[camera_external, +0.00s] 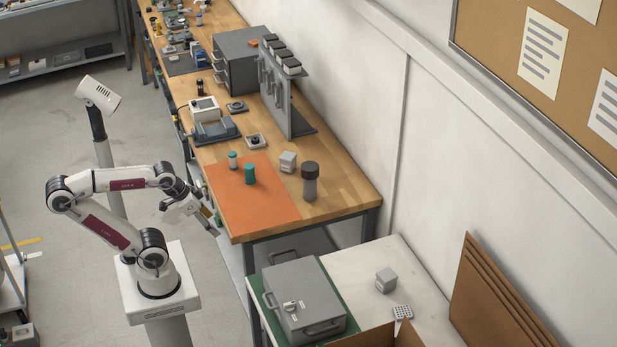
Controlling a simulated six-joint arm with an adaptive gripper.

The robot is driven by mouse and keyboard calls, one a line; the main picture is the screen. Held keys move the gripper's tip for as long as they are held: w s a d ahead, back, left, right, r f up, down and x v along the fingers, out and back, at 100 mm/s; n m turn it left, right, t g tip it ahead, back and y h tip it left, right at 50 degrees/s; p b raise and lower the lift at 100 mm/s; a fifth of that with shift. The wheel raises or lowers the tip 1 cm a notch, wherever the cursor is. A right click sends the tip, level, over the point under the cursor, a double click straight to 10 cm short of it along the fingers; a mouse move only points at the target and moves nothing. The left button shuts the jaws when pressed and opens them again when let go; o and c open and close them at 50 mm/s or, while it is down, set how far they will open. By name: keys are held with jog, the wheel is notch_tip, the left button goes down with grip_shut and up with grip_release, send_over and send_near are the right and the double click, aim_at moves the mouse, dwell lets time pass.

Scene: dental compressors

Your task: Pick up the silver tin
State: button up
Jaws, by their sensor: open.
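No object is plainly a silver tin at this size. The closest match is a grey cylinder (310,188) with a wide dark top, standing upright on the wooden bench right of the orange mat. A pale grey cube (288,162) stands behind it to the left. My gripper (212,224) is open, small in view, and beside the bench's left edge near the orange mat. It is apart from the cylinder and cube, and nothing shows between its fingers.
A teal cylinder (250,174) and a smaller teal one with a pale top (233,160) stand on the orange mat (255,205). Behind are a metal rack (275,95) and a grey cabinet (238,62). A grey case (303,300) sits on the front table.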

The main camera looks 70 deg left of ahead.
jog(key=shift+w, duration=0.1)
jog(key=w+a+r+m+y, duration=0.15)
jog(key=w+m, duration=0.25)
jog(key=w, duration=0.4)
jog(key=w+a+r+m+y, duration=0.1)
jog(key=w+a+m+y, duration=0.25)
jog(key=w, duration=0.35)
jog(key=w+d+m+t+y, duration=0.15)
jog(key=w+d+m, duration=0.25)
jog(key=w+m, duration=0.85)
jog(key=w+d+f+m+t, duration=0.2)
jog(key=w+d+f, duration=0.1)
jog(key=w+d, duration=0.4)
jog(key=w+d+f+m+t, duration=0.2)
jog(key=w+d+f, duration=0.15)
jog(key=w, duration=0.65)
jog(key=w+d+f+m+h, duration=0.1)
jog(key=w+d+f+m, duration=0.1)
jog(key=d, duration=0.3)
jog(key=w+d+f+m+t+h, duration=0.1)
jog(key=w+d+f+m, duration=0.1)
jog(key=d+f+m, duration=0.2)
jog(key=w+d+f+m+t+h, duration=0.1)
jog(key=w+d+f+m+h, duration=0.1)
jog(key=d+f+m, duration=0.2)
jog(key=d+f, duration=0.1)
jog(key=d, duration=0.2)
jog(key=shift+w+d, duration=0.25)
jog(key=shift+w, duration=0.1)
